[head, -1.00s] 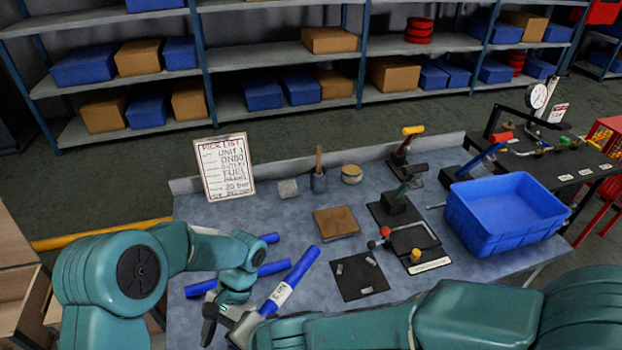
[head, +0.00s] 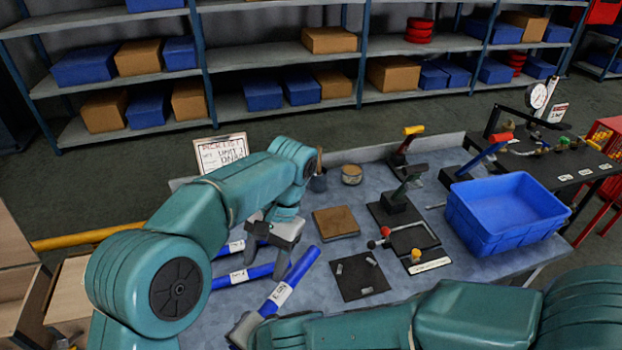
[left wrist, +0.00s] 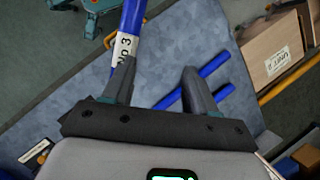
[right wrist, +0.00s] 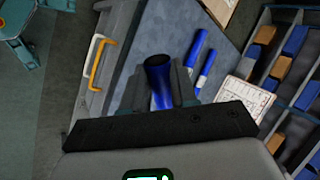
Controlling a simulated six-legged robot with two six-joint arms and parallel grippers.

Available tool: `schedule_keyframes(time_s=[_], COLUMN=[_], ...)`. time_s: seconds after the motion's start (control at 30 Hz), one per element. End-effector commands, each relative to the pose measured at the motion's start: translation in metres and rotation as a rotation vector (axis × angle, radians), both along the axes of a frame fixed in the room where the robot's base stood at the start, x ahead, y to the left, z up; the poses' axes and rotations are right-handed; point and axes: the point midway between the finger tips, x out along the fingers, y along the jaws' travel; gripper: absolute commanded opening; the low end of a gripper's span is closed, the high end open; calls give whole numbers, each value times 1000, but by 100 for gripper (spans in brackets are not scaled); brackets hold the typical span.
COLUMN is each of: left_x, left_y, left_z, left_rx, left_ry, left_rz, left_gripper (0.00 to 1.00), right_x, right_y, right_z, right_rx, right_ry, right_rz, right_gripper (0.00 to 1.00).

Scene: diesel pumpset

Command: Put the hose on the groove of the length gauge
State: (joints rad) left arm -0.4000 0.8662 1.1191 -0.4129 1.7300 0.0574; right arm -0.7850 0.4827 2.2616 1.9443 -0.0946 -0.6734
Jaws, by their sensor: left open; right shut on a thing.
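A blue hose with a white label (head: 297,272) slants over the near part of the bench. My right gripper (head: 241,328) is shut on its lower end. In the right wrist view the hose's open end (right wrist: 158,68) stands between the right fingers (right wrist: 159,88). My left gripper (head: 267,250) is open, to the left of the held hose. In the left wrist view the labelled hose (left wrist: 128,40) shows by one left finger, and the space between the left fingers (left wrist: 158,88) is empty. A black fixture with a pale strip (head: 430,265) may be the length gauge; I cannot tell, and no groove is clear.
Other labelled blue hoses (head: 243,276) lie at the bench's left, partly behind my left arm. A black mat with small metal parts (head: 358,277), a brown block (head: 336,222) and a blue bin (head: 508,213) stand to the right. The pick list board (head: 219,151) is partly covered.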

Motion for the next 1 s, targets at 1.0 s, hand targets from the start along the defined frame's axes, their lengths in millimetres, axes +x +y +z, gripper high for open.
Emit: schedule_keyframes(time_s=[1.0], left_x=[-15], left_y=[-47], left_z=[9], left_rx=[-92], left_ry=[34], left_rz=[-128], left_gripper=[57], right_x=[2], right_y=[-5], right_z=[-5], right_rx=[-5], right_ry=[-4], right_rz=[-5], right_gripper=[0])
